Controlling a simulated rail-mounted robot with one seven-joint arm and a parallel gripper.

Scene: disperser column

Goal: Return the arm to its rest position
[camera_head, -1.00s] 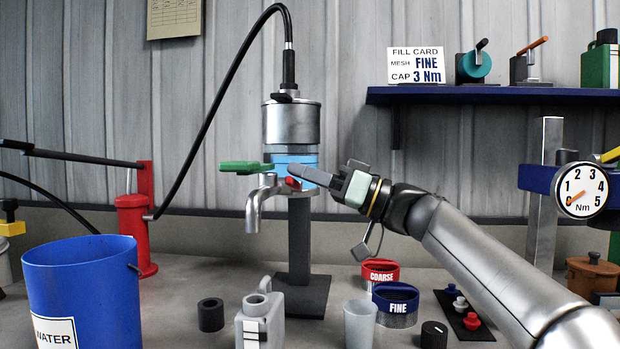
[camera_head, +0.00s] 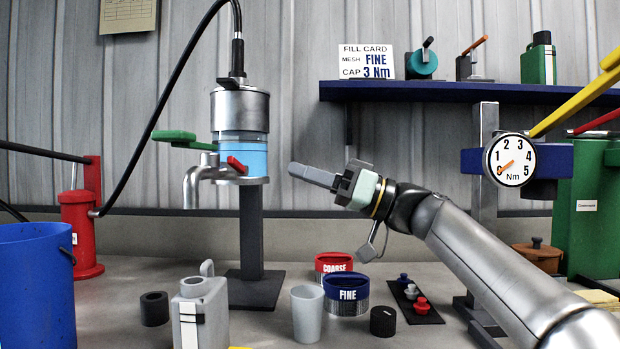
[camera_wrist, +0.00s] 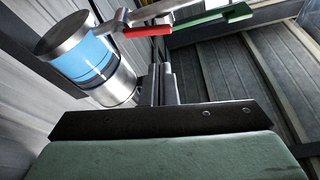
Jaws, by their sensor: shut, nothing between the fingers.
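My gripper (camera_head: 313,176) is in the middle of the head view, pointing left, with its fingers together and nothing between them. It hangs in the air to the right of the disperser column (camera_head: 240,133), clear of it. The column has a metal top, a blue band, a red lever (camera_head: 237,165), a green lever (camera_head: 174,136) and a metal spout (camera_head: 205,173). In the wrist view the closed fingers (camera_wrist: 163,85) point toward the column (camera_wrist: 85,60), and the red lever (camera_wrist: 147,31) and green lever (camera_wrist: 213,20) lie beyond them.
A torque gauge (camera_head: 510,160) stands right. A blue shelf (camera_head: 450,91) spans the upper right. A blue bucket (camera_head: 35,290) stands left.

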